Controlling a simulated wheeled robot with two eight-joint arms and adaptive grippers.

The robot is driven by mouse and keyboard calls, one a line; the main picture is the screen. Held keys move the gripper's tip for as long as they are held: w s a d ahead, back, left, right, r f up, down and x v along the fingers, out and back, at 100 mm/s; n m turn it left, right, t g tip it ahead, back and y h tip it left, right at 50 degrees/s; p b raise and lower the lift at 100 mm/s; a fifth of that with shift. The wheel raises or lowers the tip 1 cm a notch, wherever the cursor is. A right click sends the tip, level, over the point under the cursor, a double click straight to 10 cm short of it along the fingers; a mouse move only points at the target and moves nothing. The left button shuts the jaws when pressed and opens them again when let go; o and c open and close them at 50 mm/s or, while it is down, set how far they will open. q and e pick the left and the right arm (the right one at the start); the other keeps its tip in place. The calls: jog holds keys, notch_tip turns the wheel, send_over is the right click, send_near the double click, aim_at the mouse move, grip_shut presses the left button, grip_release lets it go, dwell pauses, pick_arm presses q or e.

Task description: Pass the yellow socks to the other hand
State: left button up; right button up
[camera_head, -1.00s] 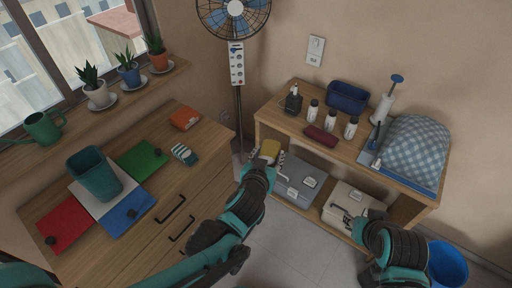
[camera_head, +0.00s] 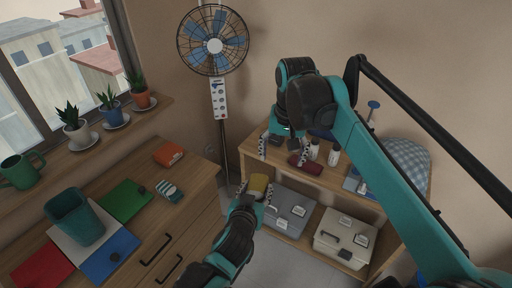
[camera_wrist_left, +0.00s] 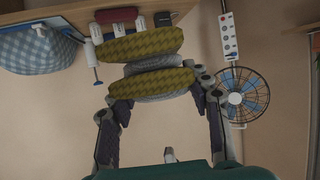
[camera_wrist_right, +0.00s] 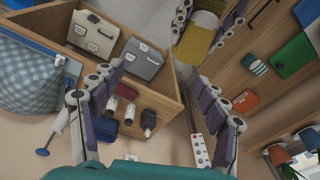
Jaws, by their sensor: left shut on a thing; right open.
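The yellow socks (camera_head: 259,183) are a folded, patterned bundle. My left gripper (camera_head: 256,192) is shut on them and holds them up in the gap between dresser and shelf. In the left wrist view the socks (camera_wrist_left: 150,84) show as two yellow rolls with grey between them, between the fingers. My right gripper (camera_head: 283,152) is open and empty, above the socks in the head view, its fingers pointing down. In the right wrist view the socks (camera_wrist_right: 195,42) lie beyond the open fingers, apart from them, with the left gripper's fingers at both sides.
The wooden shelf (camera_head: 327,182) bears bottles and a dark red case (camera_head: 303,163), close to my right gripper. Grey (camera_head: 290,207) and cream boxes (camera_head: 343,238) stand below. A fan (camera_head: 214,45) stands behind. The dresser (camera_head: 190,200) with a green bin (camera_head: 76,216) is left.

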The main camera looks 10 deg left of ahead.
jog(key=g, duration=0.1)
send_near(256, 174)
jog(key=r, duration=0.1)
jog(key=shift+h, duration=0.3)
jog(key=f, duration=1.2)
jog(key=shift+w+a, duration=0.15)
jog(key=shift+a, duration=0.1)
pick_arm(q)
jog(key=shift+o, duration=0.2)
jog(key=shift+d+r, duration=0.1)
pick_arm(e)
jog(key=shift+a, duration=0.1)
jog(key=c, duration=1.2)
pick_arm(q)
jog(key=o, duration=1.2)
pick_arm(e)
jog(key=shift+a, duration=0.1)
jog(key=shift+c, duration=0.2)
pick_arm(q)
jog(key=shift+s, duration=0.1)
